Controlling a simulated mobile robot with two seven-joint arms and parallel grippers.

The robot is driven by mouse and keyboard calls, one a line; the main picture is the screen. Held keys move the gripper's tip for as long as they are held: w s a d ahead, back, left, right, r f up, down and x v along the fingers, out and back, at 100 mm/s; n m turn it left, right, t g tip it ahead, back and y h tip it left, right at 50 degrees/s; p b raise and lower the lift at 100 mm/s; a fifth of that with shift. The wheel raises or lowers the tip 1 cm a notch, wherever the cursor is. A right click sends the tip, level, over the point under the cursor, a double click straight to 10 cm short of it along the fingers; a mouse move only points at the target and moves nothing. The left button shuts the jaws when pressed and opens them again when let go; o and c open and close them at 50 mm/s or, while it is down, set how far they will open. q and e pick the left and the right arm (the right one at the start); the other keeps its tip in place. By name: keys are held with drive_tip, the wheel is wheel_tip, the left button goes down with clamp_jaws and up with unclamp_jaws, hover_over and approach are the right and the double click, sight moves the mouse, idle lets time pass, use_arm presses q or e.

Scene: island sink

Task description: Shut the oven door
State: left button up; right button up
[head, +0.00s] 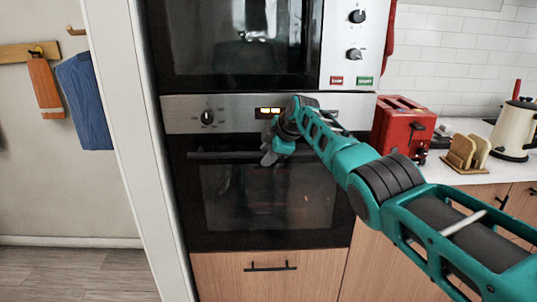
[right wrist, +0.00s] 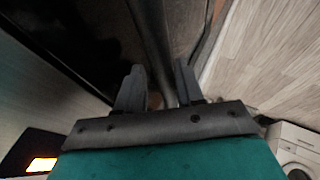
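The oven door (head: 225,200) is a dark glass panel below the oven's control strip. It stands upright and looks shut or almost shut; a small gap cannot be ruled out. Its dark horizontal handle (head: 220,155) runs along the top edge. My right gripper (head: 270,158) is at the handle, right of the door's middle, and hides part of it. In the right wrist view, the two fingers (right wrist: 158,88) are apart, with the handle bar (right wrist: 150,45) running between or just beyond them. Contact cannot be told. My left gripper is not in view.
The oven's control strip (head: 185,113) with a lit display is just above the door. Another black-fronted appliance (head: 225,55) is above it, and a wooden drawer (head: 230,280) below. A red toaster (head: 400,125) stands on the counter to the right. The floor (head: 70,275) at left is clear.

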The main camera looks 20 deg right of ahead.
drive_tip(key=shift+o, duration=0.8)
drive_tip(key=shift+r, duration=0.2)
drive_tip(key=shift+d+r, duration=0.1)
drive_tip(key=shift+s+d+r+p, duration=0.1)
drive_tip(key=shift+s+r+p, duration=0.05)
drive_tip(key=shift+r+p, duration=0.25)
drive_tip(key=shift+s+d+r, duration=0.2)
drive_tip(key=shift+s+r, duration=0.25)
drive_tip(key=shift+s, duration=0.1)
drive_tip(key=v, duration=1)
drive_tip(key=shift+s, duration=0.2)
drive_tip(key=shift+a, duration=0.1)
